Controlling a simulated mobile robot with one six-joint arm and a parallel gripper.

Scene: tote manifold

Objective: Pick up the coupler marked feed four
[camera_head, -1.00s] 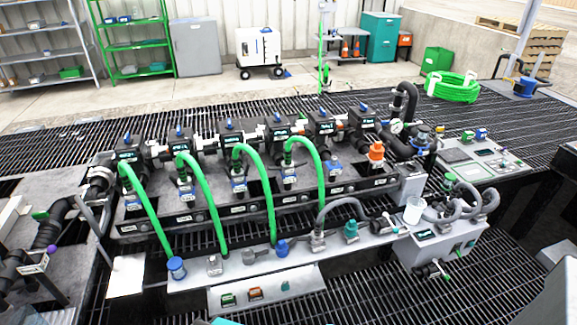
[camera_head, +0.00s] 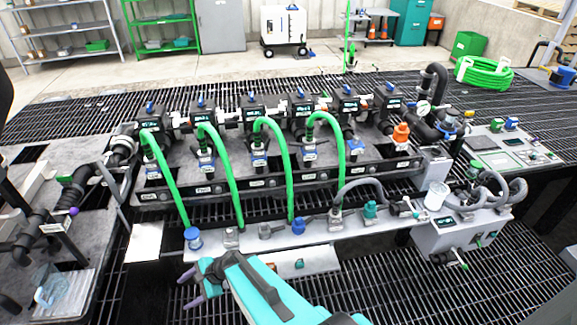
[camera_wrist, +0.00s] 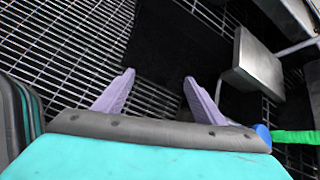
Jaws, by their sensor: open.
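Several couplers stand along the pale front ledge (camera_head: 345,232): a blue one (camera_head: 193,238) at the left end under a green hose (camera_head: 171,180), grey ones (camera_head: 231,237), another blue one (camera_head: 298,226) and a teal one (camera_head: 370,210). The markings are too small to read, so I cannot tell which is feed four. My gripper (camera_head: 187,289) is open and empty, in front of and below the ledge's left end. Its two purple fingers (camera_wrist: 159,77) are spread over dark grating in the wrist view. A blue cap (camera_wrist: 263,133) with a green hose (camera_wrist: 295,137) shows at right there.
The black manifold (camera_head: 250,182) with several valves and arched green hoses stands behind the ledge. A grey control box (camera_head: 450,234) with curved grey hoses stands at its right end. A clear container (camera_head: 52,291) sits at lower left. Open grating (camera_head: 430,295) lies in front.

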